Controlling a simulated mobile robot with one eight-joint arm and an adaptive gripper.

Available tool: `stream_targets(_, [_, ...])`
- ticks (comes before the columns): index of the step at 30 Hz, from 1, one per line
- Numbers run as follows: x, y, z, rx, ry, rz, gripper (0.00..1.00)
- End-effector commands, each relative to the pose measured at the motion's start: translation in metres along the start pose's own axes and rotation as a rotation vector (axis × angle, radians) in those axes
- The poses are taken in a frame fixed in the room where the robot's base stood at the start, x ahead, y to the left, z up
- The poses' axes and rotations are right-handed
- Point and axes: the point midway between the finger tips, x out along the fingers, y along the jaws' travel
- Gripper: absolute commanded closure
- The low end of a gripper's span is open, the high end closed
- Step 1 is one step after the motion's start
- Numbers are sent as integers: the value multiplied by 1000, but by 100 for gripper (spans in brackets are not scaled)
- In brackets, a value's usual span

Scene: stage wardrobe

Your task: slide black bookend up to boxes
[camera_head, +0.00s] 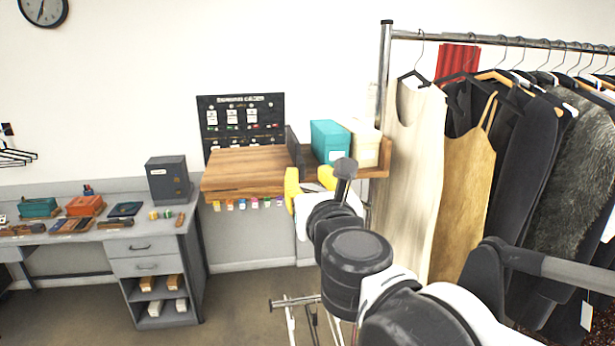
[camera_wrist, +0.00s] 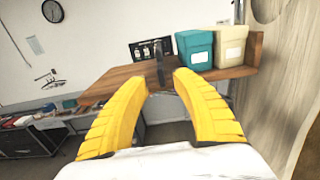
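The black bookend (camera_head: 295,148) stands upright on the wooden shelf (camera_head: 240,172), just left of the teal box (camera_head: 329,142). A cream box (camera_head: 364,147) stands right of the teal one, by the shelf's right end panel. In the wrist view the bookend (camera_wrist: 160,66) shows edge-on beyond the gap between my fingertips, with the teal box (camera_wrist: 195,48) and cream box (camera_wrist: 231,46) to its right. A small gap seems to separate bookend and teal box. My gripper (camera_wrist: 163,80) is open and empty, its yellow fingers apart, in front of the shelf's front edge. My arm hides part of that edge.
The left half of the shelf top is bare. A black board (camera_head: 241,116) is on the wall behind it. A clothes rail with hanging garments (camera_head: 465,190) stands close on the right. A grey desk (camera_head: 150,250) with a dark box (camera_head: 168,180) is at left.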

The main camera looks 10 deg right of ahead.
Motion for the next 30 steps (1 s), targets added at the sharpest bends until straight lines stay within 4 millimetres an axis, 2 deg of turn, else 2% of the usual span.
stream_targets(5, [0, 0, 0, 0, 0, 0, 68])
stream_targets(10, [-24, 1, -2, 0, 0, 3, 68])
stream_targets(14, [-29, 1, -1, 1, 0, 0, 68])
stream_targets(20, [-6, 0, 1, 0, 0, -2, 68])
stream_targets(30, [54, 0, 0, 0, 0, -1, 68])
